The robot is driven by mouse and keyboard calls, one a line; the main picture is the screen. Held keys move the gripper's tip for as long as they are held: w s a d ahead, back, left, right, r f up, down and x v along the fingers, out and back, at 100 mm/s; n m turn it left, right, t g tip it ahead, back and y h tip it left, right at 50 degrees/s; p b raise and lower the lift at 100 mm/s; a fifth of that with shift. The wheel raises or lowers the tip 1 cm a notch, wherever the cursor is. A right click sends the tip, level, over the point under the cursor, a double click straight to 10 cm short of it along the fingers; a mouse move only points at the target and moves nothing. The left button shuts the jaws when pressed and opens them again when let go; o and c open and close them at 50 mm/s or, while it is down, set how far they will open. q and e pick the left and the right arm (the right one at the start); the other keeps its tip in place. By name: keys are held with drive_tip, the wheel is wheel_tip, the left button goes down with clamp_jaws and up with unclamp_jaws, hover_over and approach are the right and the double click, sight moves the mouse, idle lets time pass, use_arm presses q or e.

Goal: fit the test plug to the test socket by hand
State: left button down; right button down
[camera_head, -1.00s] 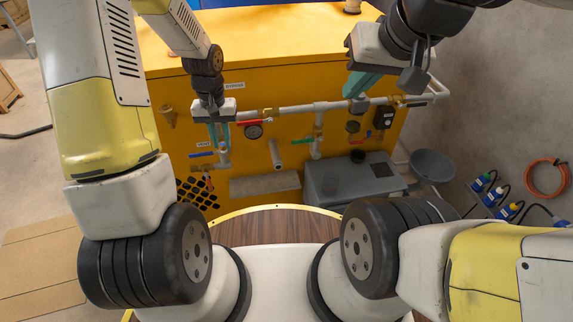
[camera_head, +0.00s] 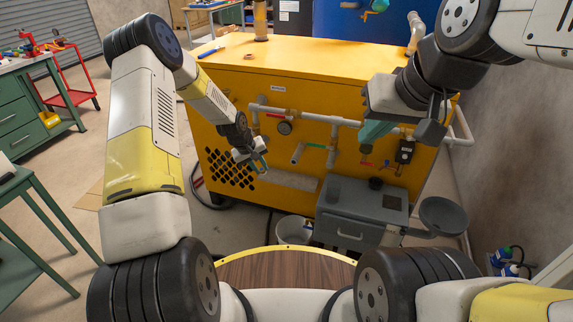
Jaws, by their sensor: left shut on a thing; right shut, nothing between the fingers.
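My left gripper (camera_head: 259,163) is in front of the yellow tank's (camera_head: 235,88) front face, left of the pipework. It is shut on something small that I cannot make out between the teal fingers. My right gripper (camera_head: 374,133) is shut and empty, in front of the right part of the pipework. The grey pipe run (camera_head: 318,117) crosses the tank's front, with a round gauge (camera_head: 285,128) below it. A short open-ended pipe stub (camera_head: 297,154) sticks out lower down. I cannot tell the test plug or the test socket for sure at this size.
A green table (camera_head: 32,200) stands at left. A wall (camera_head: 510,150) closes the right side.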

use_arm(q)
drive_tip(key=w+d+f+n+t+h, duration=0.1)
drive_tip(key=w+d+f+n+t, duration=0.35)
drive_tip(key=w+f+t, duration=0.5)
drive_tip(key=t+h, duration=0.2)
drive_tip(key=t, duration=0.2)
approach(293, 162)
drive_tip(key=shift+x, duration=2.25)
drive_tip(key=shift+d, duration=0.15)
